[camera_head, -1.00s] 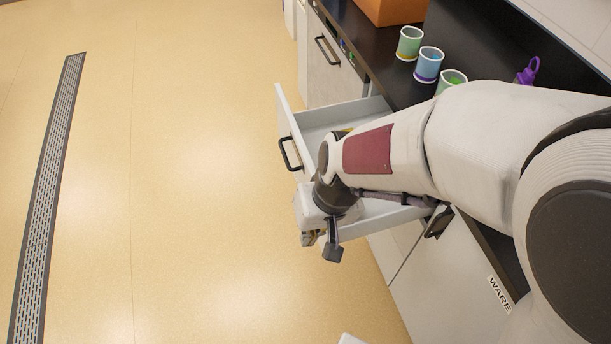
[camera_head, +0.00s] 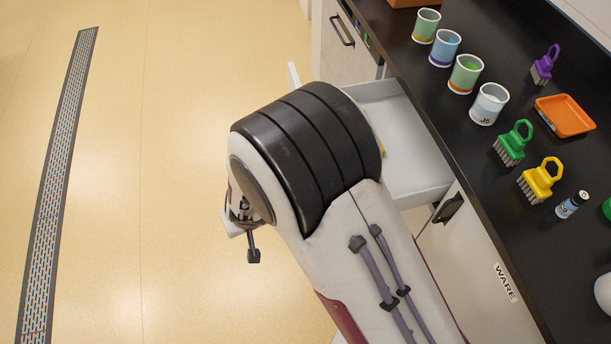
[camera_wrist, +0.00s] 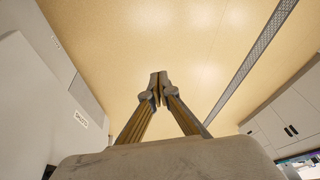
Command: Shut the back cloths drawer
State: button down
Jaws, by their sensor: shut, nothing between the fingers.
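An open drawer (camera_head: 405,145) sticks out from the cabinet under the dark counter in the head view. Its pale inside and a corner of its front panel (camera_head: 293,76) show; my arm covers the rest, including its handle. No label on it is readable. My gripper in the wrist view (camera_wrist: 158,86) is shut, with its fingertips together and nothing between them. It points out over the bare floor, touching nothing that I can see. In the head view my wrist is in front of the drawer's left end, and the fingers are mostly hidden.
Cups, brushes, an orange tray (camera_head: 565,115) and a small bottle (camera_head: 572,205) stand on the counter (camera_head: 470,160). A front marked WARE (camera_head: 505,283) is nearer me. Another handled front (camera_head: 330,45) is farther back. The floor (camera_head: 165,150) at left is clear.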

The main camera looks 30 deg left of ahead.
jog(key=a+f+n+t, duration=0.2)
jog(key=f+t, duration=0.2)
jog(key=f, duration=0.4)
jog(key=a+f+n+t, duration=0.2)
jog(key=f+t, duration=0.1)
jog(key=f, duration=0.4)
jog(key=w+d+r+n+t+h, duration=0.1)
jog(key=w+d+r+t+h, duration=0.1)
jog(key=r, duration=0.4)
jog(key=w+d+r+n+t+h, duration=0.1)
jog(key=w+d+r+t, duration=0.4)
jog(key=w+r+t, duration=0.1)
jog(key=shift+w+r+n+t+h, duration=0.2)
jog(key=shift+r+n+t+h, duration=0.15)
jog(key=shift+r+t, duration=0.4)
jog(key=shift+w, duration=0.1)
jog(key=w+d, duration=0.2)
jog(key=w, duration=1)
jog(key=shift+w+d, duration=0.3)
jog(key=shift+d, duration=0.05)
